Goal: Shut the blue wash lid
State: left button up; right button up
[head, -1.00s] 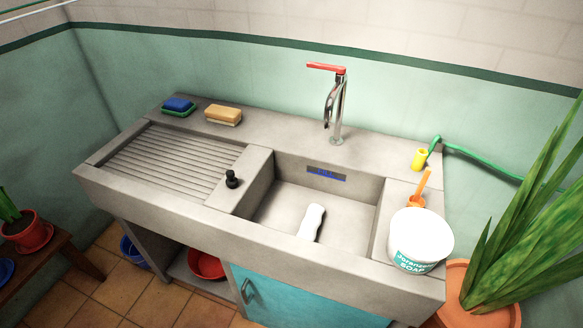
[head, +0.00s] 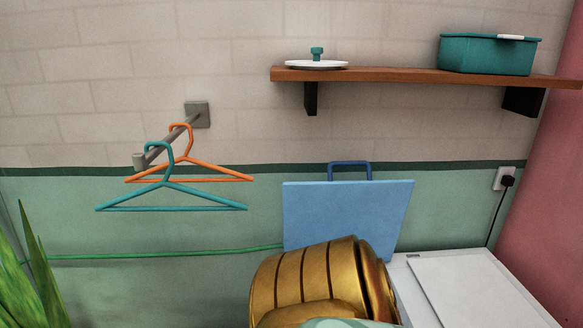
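The blue lid (head: 347,212) stands raised and nearly upright against the green wall in the head view, with a dark blue handle (head: 349,165) on its top edge. Its lower part is hidden behind a rounded gold form in the foreground, so the hinge and whatever is under the lid do not show. Neither of my grippers is in view.
A white flat-topped appliance (head: 470,290) stands right of the lid. A wooden shelf (head: 400,76) above holds a white lid with a teal knob (head: 317,60) and a teal box (head: 489,54). Teal (head: 170,195) and orange (head: 190,165) hangers hang from a wall rail at left.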

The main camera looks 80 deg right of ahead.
aim_at(374, 211)
jog(key=z, duration=3)
